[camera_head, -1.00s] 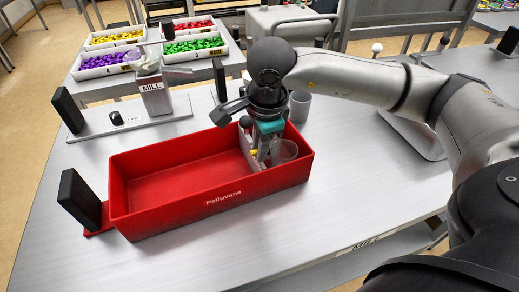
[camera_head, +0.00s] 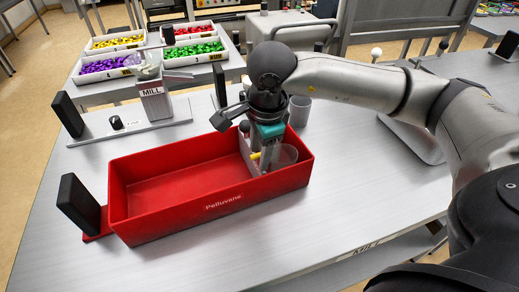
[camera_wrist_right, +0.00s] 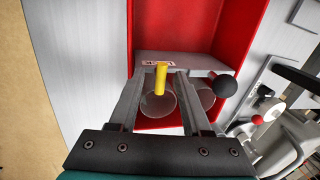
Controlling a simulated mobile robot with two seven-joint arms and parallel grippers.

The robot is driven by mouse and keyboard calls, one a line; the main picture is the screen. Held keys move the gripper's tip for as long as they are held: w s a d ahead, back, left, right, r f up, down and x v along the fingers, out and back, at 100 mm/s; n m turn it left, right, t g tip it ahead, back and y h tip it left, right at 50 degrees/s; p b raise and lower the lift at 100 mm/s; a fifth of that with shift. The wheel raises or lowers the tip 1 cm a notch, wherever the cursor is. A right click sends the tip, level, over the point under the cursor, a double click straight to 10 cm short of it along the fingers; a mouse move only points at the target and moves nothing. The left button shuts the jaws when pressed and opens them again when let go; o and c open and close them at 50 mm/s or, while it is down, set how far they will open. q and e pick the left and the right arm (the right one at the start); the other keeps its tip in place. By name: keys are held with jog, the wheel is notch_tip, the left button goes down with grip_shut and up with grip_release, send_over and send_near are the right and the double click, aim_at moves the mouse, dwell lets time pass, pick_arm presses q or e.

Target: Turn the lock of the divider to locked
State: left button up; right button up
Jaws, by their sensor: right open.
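A grey divider (camera_head: 246,152) stands across the red box (camera_head: 170,189), toward its right end. In the right wrist view the divider's top (camera_wrist_right: 184,62) carries a small red-and-white marking and a yellow lever (camera_wrist_right: 160,80), the lock's handle by its look. A dark ball knob (camera_wrist_right: 222,86) is at the divider's right end. My right gripper (camera_head: 262,166) points down into the box at the divider. In the wrist view my right gripper (camera_wrist_right: 163,78) is open, with the yellow lever between its fingers; contact cannot be told. My left gripper is out of view.
Clear round cups (camera_wrist_right: 157,103) sit in the box's right compartment. A grey cup (camera_head: 300,111) stands behind the box. A mill (camera_head: 155,97) stands behind left, and black upright pads (camera_head: 79,203) flank the box. The table's front is clear.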

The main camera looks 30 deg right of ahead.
notch_tip(320, 180, up, 15)
jog(key=s+p, duration=0.1)
jog(key=s, duration=0.2)
jog(key=shift+a, duration=0.2)
dwell(0.4)
